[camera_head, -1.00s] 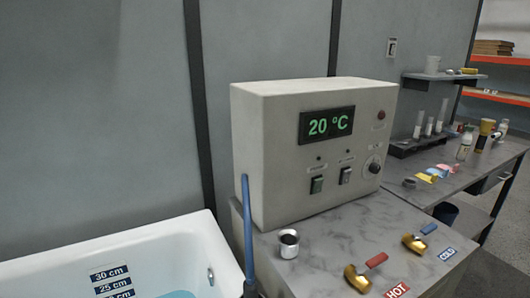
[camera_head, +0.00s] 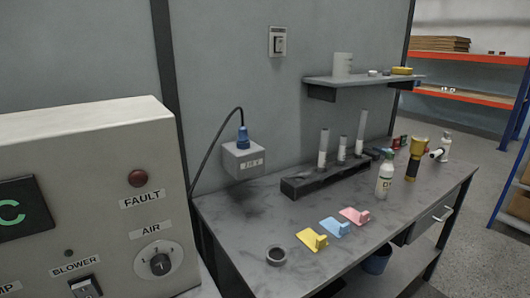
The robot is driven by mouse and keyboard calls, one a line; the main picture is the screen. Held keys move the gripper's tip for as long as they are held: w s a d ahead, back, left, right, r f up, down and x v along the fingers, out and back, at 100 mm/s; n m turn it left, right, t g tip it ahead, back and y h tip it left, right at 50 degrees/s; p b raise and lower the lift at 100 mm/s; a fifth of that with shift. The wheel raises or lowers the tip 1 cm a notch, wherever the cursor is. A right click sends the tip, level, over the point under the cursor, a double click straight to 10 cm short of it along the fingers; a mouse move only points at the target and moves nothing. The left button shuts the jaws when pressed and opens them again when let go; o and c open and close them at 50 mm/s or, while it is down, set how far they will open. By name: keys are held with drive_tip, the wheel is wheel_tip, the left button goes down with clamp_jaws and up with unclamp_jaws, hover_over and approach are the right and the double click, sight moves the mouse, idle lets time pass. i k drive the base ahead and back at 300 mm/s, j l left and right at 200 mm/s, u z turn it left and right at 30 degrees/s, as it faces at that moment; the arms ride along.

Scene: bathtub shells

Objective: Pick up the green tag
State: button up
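I see no green tag in this view. A yellow tag (camera_head: 311,240), a blue tag (camera_head: 335,227) and a pink tag (camera_head: 355,216) lie in a row on the grey workbench (camera_head: 240,228), near its front edge. Each is a flat piece with a small raised part. My gripper is not in view.
A dark ring (camera_head: 276,256) lies left of the tags. Behind them are a tube rack (camera_head: 325,179), a white bottle (camera_head: 386,174) and a yellow-and-black flashlight (camera_head: 414,160). A control box (camera_head: 90,190) fills the left. A wall shelf (camera_head: 360,83) hangs above. The bench's front middle is partly clear.

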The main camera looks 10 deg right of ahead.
sight(403, 137)
drive_tip(key=i+l, duration=0.15)
drive_tip(key=l, duration=0.25)
drive_tip(key=i+l, duration=0.15)
drive_tip(key=l, duration=0.3)
drive_tip(key=i+l+z, duration=0.1)
drive_tip(key=l, duration=0.3)
drive_tip(key=i+l, duration=0.25)
drive_tip(key=l, duration=0.15)
drive_tip(key=i+l+z, duration=0.1)
drive_tip(key=l, duration=0.35)
drive_tip(key=i+l, duration=0.45)
drive_tip(key=l, duration=0.3)
drive_tip(key=i+l+z, duration=0.1)
drive_tip(key=l, duration=0.3)
drive_tip(key=i, duration=0.1)
